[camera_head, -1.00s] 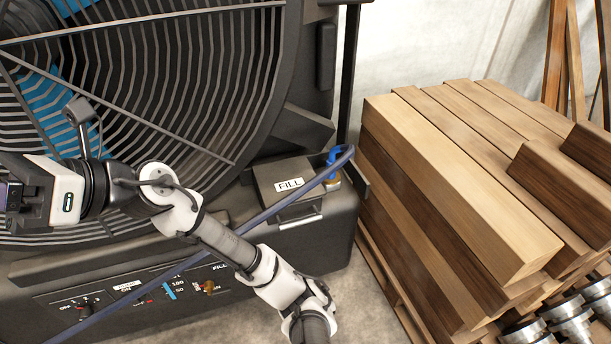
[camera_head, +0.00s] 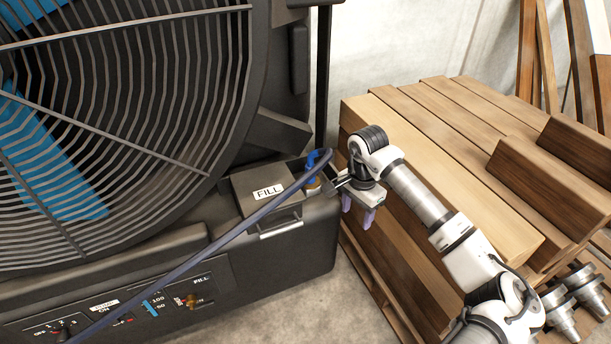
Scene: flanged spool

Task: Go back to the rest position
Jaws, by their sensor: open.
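My gripper (camera_head: 357,214) is near the middle of the head view, with its two purple fingers pointing down and spread apart. Nothing shows between them. It hangs over the gap between the right end of the black fan unit (camera_head: 225,262) and the wood stack (camera_head: 440,190). My white and grey arm reaches up to it from the bottom right, in front of the stack's near side. I cannot tell whether the gripper touches the unit or the wood.
A blue-grey hose (camera_head: 205,250) runs diagonally across the unit to a blue fitting (camera_head: 318,160) beside the FILL lid (camera_head: 268,192). Metal flanged spools (camera_head: 575,290) stand at the lower right. Bare floor (camera_head: 300,315) shows at the bottom middle.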

